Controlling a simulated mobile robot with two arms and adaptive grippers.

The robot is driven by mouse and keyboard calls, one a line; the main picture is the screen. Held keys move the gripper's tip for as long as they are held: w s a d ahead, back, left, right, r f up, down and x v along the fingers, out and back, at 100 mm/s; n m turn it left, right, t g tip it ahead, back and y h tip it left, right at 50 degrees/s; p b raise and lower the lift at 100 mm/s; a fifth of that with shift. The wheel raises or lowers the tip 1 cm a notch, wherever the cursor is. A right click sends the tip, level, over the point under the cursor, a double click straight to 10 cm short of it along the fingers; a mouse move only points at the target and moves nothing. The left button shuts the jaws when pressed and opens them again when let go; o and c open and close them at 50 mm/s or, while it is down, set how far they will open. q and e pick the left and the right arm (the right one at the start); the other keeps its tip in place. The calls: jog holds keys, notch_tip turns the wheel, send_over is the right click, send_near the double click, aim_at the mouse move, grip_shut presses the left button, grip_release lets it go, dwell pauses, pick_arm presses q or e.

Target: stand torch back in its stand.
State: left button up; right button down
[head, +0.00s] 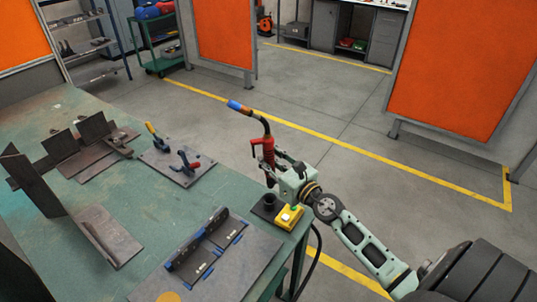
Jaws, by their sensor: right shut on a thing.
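The torch (267,149) has a red handle, a bent black neck and a blue and orange tip that points up and to the left. My right gripper (276,169) is shut on the torch's red handle and holds it roughly upright near the table's right edge. A short black cup on a dark base plate, which looks like the stand (268,203), is on the table corner just below the torch in the picture. Whether the torch's lower end is above the cup or beside it is hard to tell. My left gripper is out of view.
The green table (130,190) carries a clamp plate (178,166), steel angle pieces (90,235) and a plate with blue-marked parts (210,245). A black cable hangs at the table's right edge. Floor beyond is clear.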

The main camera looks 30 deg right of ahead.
aim_at(269, 183)
jog(key=shift+w+d+f+m, duration=0.3)
jog(key=shift+w+d+m, duration=0.2)
jog(key=shift+w+d, duration=0.15)
jog(key=shift+a+f+b, duration=0.1)
jog(key=shift+f+b, duration=0.15)
jog(key=shift+b, duration=0.3)
pick_arm(q)
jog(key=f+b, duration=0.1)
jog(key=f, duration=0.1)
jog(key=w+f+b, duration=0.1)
jog(key=b, duration=0.1)
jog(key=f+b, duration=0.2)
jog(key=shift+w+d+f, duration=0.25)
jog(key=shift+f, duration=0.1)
pick_arm(e)
notch_tip(269, 183, down, 5)
jog(key=shift+r, duration=0.1)
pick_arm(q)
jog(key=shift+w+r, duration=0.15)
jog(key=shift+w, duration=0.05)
pick_arm(e)
jog(key=shift+s, duration=0.1)
jog(key=shift+f+b, duration=2.6)
jog(key=shift+f, duration=0.2)
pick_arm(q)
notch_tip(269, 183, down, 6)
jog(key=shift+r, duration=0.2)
